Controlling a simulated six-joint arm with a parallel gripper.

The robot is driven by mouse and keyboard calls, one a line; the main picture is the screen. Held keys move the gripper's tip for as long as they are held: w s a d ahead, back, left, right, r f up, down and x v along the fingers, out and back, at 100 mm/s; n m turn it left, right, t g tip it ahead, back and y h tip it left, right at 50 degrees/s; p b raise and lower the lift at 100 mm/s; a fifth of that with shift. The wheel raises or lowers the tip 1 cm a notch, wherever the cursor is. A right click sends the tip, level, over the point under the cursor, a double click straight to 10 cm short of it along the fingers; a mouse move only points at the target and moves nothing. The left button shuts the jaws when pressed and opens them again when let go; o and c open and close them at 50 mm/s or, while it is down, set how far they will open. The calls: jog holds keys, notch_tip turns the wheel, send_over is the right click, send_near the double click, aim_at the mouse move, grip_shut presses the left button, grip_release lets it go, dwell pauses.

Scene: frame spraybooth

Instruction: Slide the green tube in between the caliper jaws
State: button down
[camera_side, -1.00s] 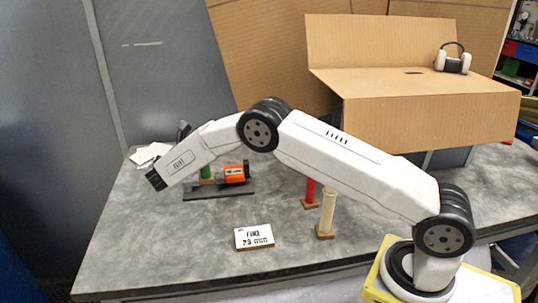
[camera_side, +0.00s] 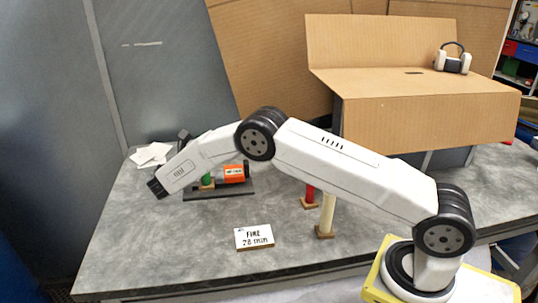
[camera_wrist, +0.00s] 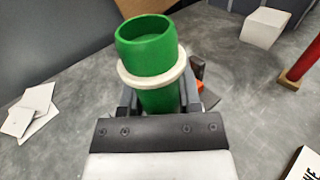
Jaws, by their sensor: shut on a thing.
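The green tube (camera_wrist: 150,50), with a pale ring around it, stands between the fingers of my gripper (camera_wrist: 160,98) in the wrist view. My gripper is shut on it below the ring. In the side view the tube (camera_side: 207,180) shows just left of the orange caliper body (camera_side: 234,174), which sits on a dark base (camera_side: 225,194). My arm hides the fingers there. In the wrist view a little orange shows behind the right finger. The caliper jaws are hidden, so I cannot tell whether the tube is between them.
A red post (camera_side: 310,192) and a cream post (camera_side: 327,213) stand on small wooden bases to the right. A white sign (camera_side: 254,237) lies in front. White cards (camera_side: 152,154) lie at the back left. A cardboard box (camera_side: 430,115) bears headphones (camera_side: 453,60). The front left table is clear.

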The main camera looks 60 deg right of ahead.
jog(key=shift+f, duration=2.1)
jog(key=w+d, duration=0.4)
jog(key=shift+d, duration=0.2)
dwell(3.0)
jog(key=shift+w, duration=0.1)
jog(key=shift+c, duration=1.1)
grip_release()
jog(key=shift+f, duration=0.1)
jog(key=a, duration=0.7)
jog(key=shift+s+a, duration=0.4)
jog(key=shift+s, duration=0.05)
jog(key=shift+d, duration=0.1)
